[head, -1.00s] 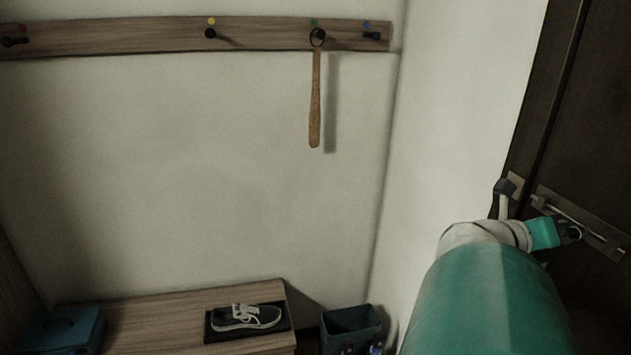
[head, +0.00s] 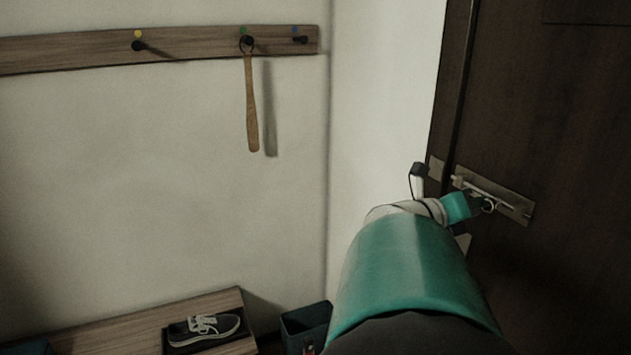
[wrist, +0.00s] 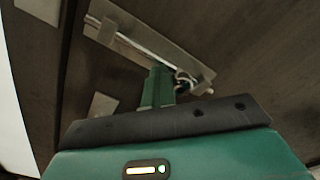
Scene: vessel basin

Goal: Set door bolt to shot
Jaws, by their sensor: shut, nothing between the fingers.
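The door bolt (head: 520,211) is a pale metal plate with a sliding rod and a ring-like handle, on the dark door at right. In the wrist view its plate (wrist: 195,66) runs slantwise across the top. The rod's left end lies near the plate's left end, with a gap to a pale plate (wrist: 40,9) on the door frame. My gripper (head: 478,207) is shut and empty, right beside the ring handle. In the wrist view my fingers (wrist: 160,88) are left of the ring handle (wrist: 184,80); I cannot tell whether they touch.
A second small pale plate (wrist: 101,106) sits lower near the door edge. The white wall (head: 385,110) is close left of the door. A peg rail (head: 80,49) with a hanging wooden shoehorn (head: 252,110), a bench with a shoe (head: 203,327) and a dark bin (head: 306,325) stand left.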

